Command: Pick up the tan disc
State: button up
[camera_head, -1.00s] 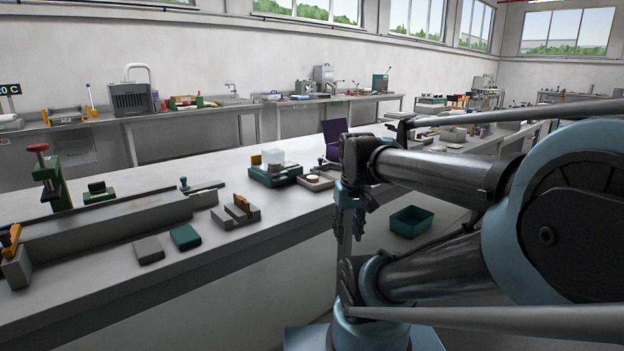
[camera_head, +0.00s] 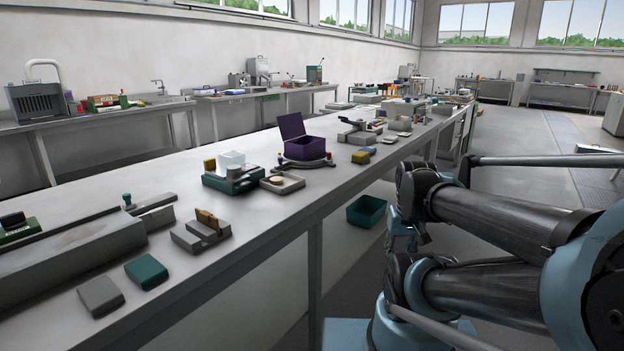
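The tan disc (camera_head: 275,179) lies on a small grey tray (camera_head: 293,184) near the front edge of the long workbench, right of a dark green device with a clear block on top. My arm is folded at the right of the view. My gripper (camera_head: 421,238) hangs low beside my arm, to the right of the bench and well apart from the disc. It is small and dark here, partly hidden by my arm, and its opening is unclear.
The long workbench (camera_head: 120,182) runs from front left to back right. A dark green device (camera_head: 232,184) stands just left of the tray, and an open purple box (camera_head: 304,147) stands behind it. A green bin (camera_head: 366,211) sits below the bench edge. Floor (camera_head: 520,170) is clear at right.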

aim_at(275, 181)
jog(key=z, duration=0.3)
jog(key=k, duration=1.25)
jog(key=u, duration=0.5)
jog(key=i, duration=1)
jog(key=z, duration=0.05)
